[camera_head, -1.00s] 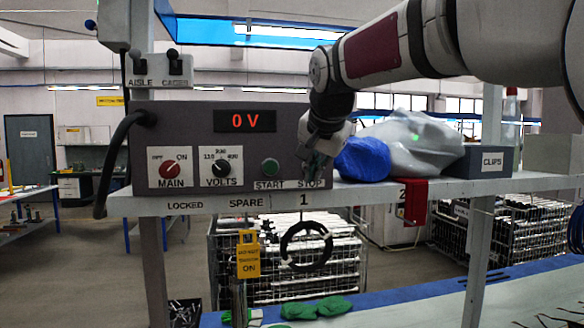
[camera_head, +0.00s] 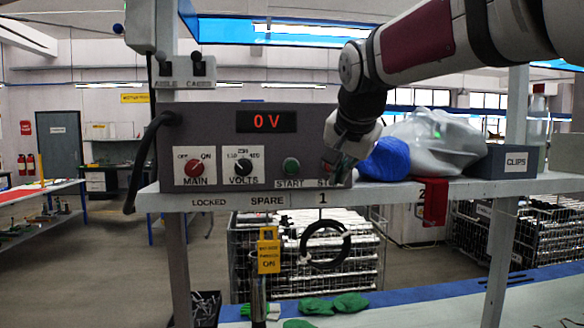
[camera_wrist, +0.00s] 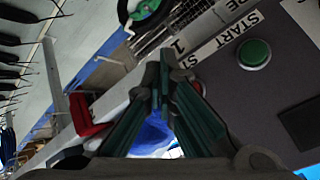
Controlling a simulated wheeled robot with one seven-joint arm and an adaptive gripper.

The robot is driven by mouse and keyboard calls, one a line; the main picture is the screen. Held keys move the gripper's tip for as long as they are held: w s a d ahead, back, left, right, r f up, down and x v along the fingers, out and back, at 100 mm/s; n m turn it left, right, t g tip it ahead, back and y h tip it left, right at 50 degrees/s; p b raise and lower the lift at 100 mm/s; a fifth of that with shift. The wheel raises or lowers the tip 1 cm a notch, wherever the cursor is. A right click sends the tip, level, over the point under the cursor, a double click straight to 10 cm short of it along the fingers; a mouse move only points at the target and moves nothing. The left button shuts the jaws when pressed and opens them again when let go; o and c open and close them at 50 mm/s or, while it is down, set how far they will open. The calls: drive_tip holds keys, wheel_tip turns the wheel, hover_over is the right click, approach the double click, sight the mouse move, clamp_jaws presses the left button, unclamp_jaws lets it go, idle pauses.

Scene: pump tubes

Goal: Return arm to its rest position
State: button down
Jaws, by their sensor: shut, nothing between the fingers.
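My gripper (camera_head: 338,172) is at the right end of the grey control panel (camera_head: 222,130), in front of the STOP button area, and covers part of the STOP label. In the wrist view the dark green fingers of my gripper (camera_wrist: 162,68) meet at the tips with nothing between them. The green START button (camera_head: 291,166) is just left of it and also shows in the wrist view (camera_wrist: 254,53). I cannot tell whether the fingertips touch the panel. The panel display (camera_head: 266,121) reads 0 V. My arm reaches in from the upper right.
The shelf (camera_head: 240,200) holds the panel, a blue cloth bundle (camera_head: 388,160), a grey bag (camera_head: 440,140) and a CLIPS box (camera_head: 500,162). A black ring (camera_head: 326,243) and a yellow tag (camera_head: 269,250) hang below.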

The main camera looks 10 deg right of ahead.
drive_tip(key=s+f+n+g, duration=0.1)
drive_tip(key=s+f+n, duration=0.3)
drive_tip(key=s+f, duration=0.6)
drive_tip(key=s+f+n+g+y+b, duration=0.1)
drive_tip(key=s+f+n, duration=0.3)
drive_tip(key=s+f, duration=0.6)
drive_tip(key=s+g, duration=0.1)
drive_tip(key=s, duration=0.8)
drive_tip(key=shift+s+d+f+n, duration=0.15)
drive_tip(key=shift+s+d+n, duration=0.15)
drive_tip(key=shift+s+d, duration=0.1)
